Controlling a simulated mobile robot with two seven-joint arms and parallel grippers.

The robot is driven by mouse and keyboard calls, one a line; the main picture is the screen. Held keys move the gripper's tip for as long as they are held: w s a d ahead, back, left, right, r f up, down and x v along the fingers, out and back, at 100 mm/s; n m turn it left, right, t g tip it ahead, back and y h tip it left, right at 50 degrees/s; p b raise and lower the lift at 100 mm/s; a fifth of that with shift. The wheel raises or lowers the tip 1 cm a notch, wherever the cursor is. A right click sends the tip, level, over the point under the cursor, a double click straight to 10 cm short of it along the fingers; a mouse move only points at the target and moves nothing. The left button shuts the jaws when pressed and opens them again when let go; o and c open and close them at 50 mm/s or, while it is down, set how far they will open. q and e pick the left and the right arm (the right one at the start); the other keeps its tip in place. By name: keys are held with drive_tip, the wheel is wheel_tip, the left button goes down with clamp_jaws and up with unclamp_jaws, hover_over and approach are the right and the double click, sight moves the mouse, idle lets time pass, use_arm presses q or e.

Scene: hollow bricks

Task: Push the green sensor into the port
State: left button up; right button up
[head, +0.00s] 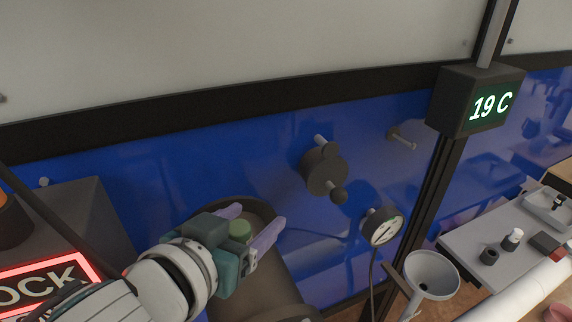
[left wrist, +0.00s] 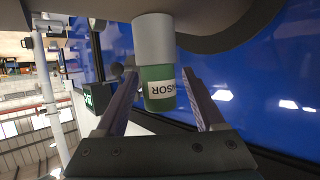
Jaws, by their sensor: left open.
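The green sensor (head: 240,229) shows between the purple fingers of my left gripper (head: 257,216) in the head view. In the left wrist view the sensor (left wrist: 158,90) has a white label with the letters "NSOR" in sight. A light grey cylinder (left wrist: 154,40) joins its far end and meets a grey-brown surface (left wrist: 100,8). I cannot tell whether this cylinder is the port or part of the sensor. The left gripper is open, one finger on each side of the sensor, with gaps visible. My right gripper is not in view.
A blue wall panel (head: 240,165) carries a dark knobbed wheel (head: 325,172) and a gauge (head: 383,227). A post holds a "19 C" display (head: 482,103). A funnel (head: 432,272) and a grey bench (head: 480,235) with small parts stand right. A lit red sign (head: 45,284) is lower left.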

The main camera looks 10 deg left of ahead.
sight(232, 236)
use_arm(q)
drive_tip(key=shift+s, duration=0.1)
drive_tip(key=v, duration=0.9)
drive_tip(key=shift+s+r, duration=0.1)
drive_tip(key=shift+s+a+r, duration=0.1)
drive_tip(key=shift+s+r, duration=0.05)
drive_tip(key=shift+s, duration=0.05)
